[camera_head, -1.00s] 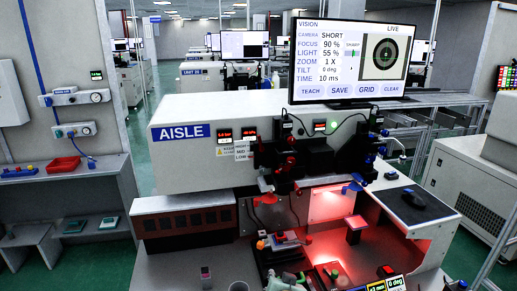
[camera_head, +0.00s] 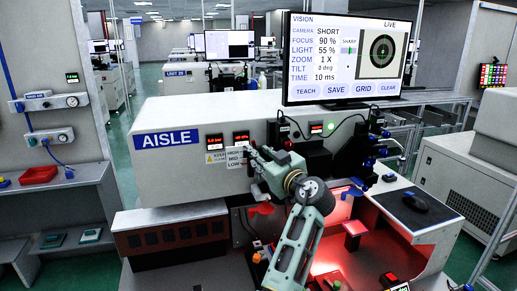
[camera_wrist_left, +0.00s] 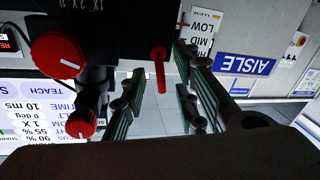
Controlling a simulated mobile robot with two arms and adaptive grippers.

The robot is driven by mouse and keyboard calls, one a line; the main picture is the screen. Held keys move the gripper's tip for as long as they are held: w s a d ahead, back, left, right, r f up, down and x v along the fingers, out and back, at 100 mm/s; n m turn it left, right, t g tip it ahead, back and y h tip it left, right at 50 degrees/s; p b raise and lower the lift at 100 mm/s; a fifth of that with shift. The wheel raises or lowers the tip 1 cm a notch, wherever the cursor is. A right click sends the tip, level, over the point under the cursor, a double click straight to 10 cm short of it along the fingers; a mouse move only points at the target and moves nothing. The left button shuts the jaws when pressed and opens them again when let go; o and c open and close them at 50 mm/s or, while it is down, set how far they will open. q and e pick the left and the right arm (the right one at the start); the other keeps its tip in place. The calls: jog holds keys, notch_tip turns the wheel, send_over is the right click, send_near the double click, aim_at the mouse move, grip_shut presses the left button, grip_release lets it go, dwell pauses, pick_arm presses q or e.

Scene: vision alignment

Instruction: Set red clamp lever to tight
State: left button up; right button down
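A slim red lever (camera_wrist_left: 158,68) hangs from the black camera block (camera_wrist_left: 110,28) in the left wrist view, which is upside down. It looks like the clamp lever. My left gripper (camera_wrist_left: 155,95) is open, with one finger on each side of the lever in the picture. No contact with the lever is visible. In the head view my left gripper (camera_head: 258,165) is at the front of the black optics, beside the HIGH/MID/LOW label. There the arm hides the lever and most of the fingers. My right gripper is not in view.
Two round red knobs, one large (camera_wrist_left: 58,54) and one small (camera_wrist_left: 80,124), sit close beside the fingers. The monitor (camera_head: 345,60) stands above the white AISLE housing (camera_head: 200,112). A red-lit bay (camera_head: 335,240) lies below, with a dark mouse pad (camera_head: 418,210) to its right.

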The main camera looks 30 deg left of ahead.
pick_arm(q)
jog(key=shift+x, duration=0.85)
jog(key=shift+w, duration=0.1)
jog(key=shift+c, duration=0.4)
jog(key=shift+a, duration=0.1)
jog(key=c, duration=0.6)
grip_shut()
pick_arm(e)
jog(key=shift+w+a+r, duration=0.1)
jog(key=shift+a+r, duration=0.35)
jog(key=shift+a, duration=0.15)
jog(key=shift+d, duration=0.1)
